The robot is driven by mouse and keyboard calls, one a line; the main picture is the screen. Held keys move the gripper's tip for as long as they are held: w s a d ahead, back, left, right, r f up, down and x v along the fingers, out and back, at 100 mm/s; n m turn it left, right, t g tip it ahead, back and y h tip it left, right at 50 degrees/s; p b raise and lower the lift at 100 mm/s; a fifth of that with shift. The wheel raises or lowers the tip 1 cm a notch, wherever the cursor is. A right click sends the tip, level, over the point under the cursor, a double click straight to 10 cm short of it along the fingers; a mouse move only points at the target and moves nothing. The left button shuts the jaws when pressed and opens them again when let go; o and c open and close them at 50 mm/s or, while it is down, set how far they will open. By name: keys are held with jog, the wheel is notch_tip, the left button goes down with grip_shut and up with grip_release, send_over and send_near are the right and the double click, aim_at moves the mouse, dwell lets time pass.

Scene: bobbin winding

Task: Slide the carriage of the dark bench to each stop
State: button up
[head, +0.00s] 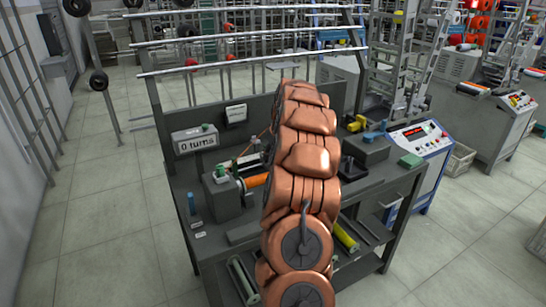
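The dark bench (390,180) stands in the middle of the head view, with an upright dark back panel. A winding unit (222,192) sits on its left half, with an orange bobbin or spool (257,180) beside it.
A dark block (366,150), yellow and blue small parts and a green block (411,161) lie on the bench's right side. A blue-and-white control cabinet (425,140) stands close at the right. Thread racks and machines fill the back. Floor (100,240) is clear at the left.

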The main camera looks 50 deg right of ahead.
jog(key=v, duration=1)
jog(key=shift+s+r, duration=0.15)
jog(key=shift+r, duration=0.15)
jog(key=s+a+r+n+g+y+p, duration=0.1)
jog(key=s+a+r+n+p, duration=0.1)
jog(key=a, duration=1.4)
jog(key=s+a+r+n+g+y+p, duration=0.1)
jog(key=s+a+r, duration=0.15)
jog(key=a, duration=1.35)
jog(key=s+a+f+g+p, duration=0.1)
jog(key=s+a, duration=0.4)
jog(key=s, duration=0.4)
jog(key=s+a+f+g+p, duration=0.1)
jog(key=s+a, duration=0.4)
jog(key=s, duration=0.5)
jog(key=s+a+f+g+p, duration=0.2)
jog(key=s+a, duration=0.3)
jog(key=s, duration=0.4)
jog(key=shift+s+n+h, duration=0.15)
jog(key=shift+n+h, duration=0.15)
jog(key=shift+n, duration=0.1)
